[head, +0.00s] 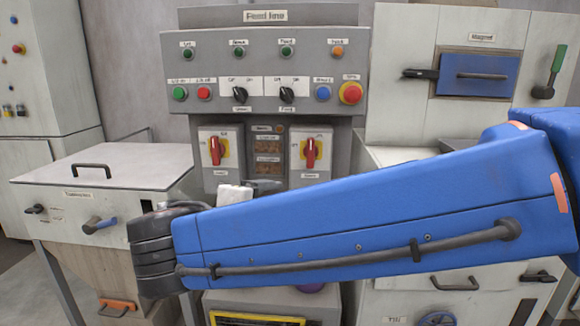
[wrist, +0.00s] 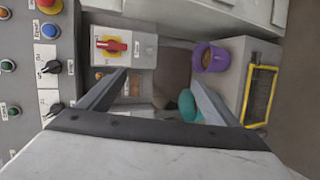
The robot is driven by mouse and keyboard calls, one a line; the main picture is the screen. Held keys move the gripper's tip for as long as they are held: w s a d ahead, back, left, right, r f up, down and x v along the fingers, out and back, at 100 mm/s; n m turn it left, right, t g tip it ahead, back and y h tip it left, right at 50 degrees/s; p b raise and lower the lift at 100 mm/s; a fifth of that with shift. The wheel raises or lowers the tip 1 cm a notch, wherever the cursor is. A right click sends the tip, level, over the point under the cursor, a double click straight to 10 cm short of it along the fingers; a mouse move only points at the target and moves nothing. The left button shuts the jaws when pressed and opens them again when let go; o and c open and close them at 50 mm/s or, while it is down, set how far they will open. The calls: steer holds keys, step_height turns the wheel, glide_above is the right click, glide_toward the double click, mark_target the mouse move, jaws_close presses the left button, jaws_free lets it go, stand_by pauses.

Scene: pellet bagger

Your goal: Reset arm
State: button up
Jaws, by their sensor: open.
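My gripper (wrist: 157,78) shows in the wrist view with its two fingers spread wide and nothing between them. In the head view my blue arm reaches across from the right, and its dark wrist joint is at left centre. A white and dark part above the arm may belong to my gripper, but most of the hand is hidden there. The feed line control panel (head: 265,70) stands behind the arm, with buttons, knobs and two red rotary switches. One red switch (wrist: 110,45) also shows in the wrist view, beyond the fingers.
A purple cup (wrist: 212,58) with brown contents and a teal object (wrist: 188,105) show beyond the fingers. A yellow-framed box (wrist: 261,95) is beside them. A lidded hopper (head: 105,165) stands left of the panel. A cabinet with a blue magnet door (head: 478,75) stands right.

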steer(key=d+f+m+g, duration=0.2)
steer(key=d+f+g, duration=0.15)
steer(key=d, duration=0.75)
steer(key=d+f+m+g, duration=0.25)
steer(key=d+f, duration=0.25)
steer(key=d, duration=0.5)
steer(key=s+d+f+m+g+y, duration=0.2)
steer(key=s+d+f+m+y, duration=0.3)
steer(key=s+d+f+m, duration=0.4)
steer(key=shift+s+d+f, duration=0.45)
steer(key=shift+s+d, duration=1.15)
steer(key=shift+s, duration=0.85)
